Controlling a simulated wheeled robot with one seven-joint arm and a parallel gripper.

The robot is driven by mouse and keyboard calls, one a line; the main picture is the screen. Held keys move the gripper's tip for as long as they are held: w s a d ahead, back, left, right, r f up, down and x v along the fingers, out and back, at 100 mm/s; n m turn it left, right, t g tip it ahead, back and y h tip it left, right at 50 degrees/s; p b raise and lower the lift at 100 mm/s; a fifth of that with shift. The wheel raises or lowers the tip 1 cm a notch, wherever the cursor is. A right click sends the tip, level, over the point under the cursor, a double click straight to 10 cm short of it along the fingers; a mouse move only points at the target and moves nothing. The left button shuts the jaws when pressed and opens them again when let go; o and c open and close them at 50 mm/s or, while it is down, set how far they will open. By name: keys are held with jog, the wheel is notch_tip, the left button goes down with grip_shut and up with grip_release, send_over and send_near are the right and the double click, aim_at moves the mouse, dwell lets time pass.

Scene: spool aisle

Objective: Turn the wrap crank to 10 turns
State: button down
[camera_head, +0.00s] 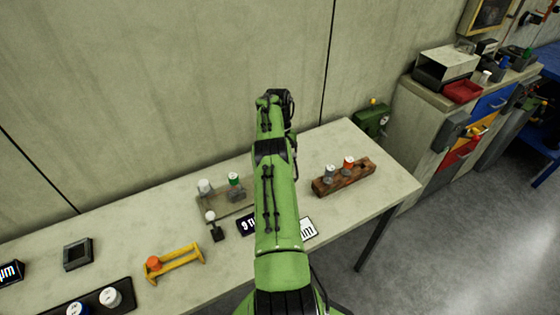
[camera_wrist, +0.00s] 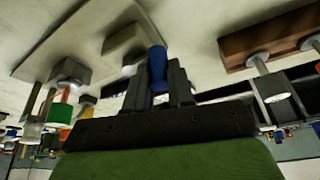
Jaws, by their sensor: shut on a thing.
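My gripper (camera_wrist: 158,85) is shut on a blue knob (camera_wrist: 157,62) in the wrist view, with one black finger on each side. The knob appears to be the handle of the wrap crank. A pale plate (camera_wrist: 122,45) lies beside it, and the crank's other parts are hard to make out. In the head view, my green arm hides the gripper and the knob. A dark sign (camera_head: 246,226) left of the arm shows "9 TU"; the rest is covered.
A brown block (camera_head: 344,178) with grey and orange-topped spools stands right of my arm. A tan base (camera_head: 210,205) with white and green spools stands left. A white-knobbed stand (camera_head: 213,226), yellow holder (camera_head: 182,262) and black tray (camera_head: 125,291) are on the table (camera_head: 50,232).

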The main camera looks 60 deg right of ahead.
jog(key=shift+s+a+m+t+y, duration=0.15)
jog(key=shift+s+m+t, duration=0.1)
jog(key=shift+m, duration=0.45)
jog(key=shift+s+a+m+t+y, duration=0.15)
jog(key=shift+s+m+t, duration=0.1)
jog(key=shift+m, duration=0.45)
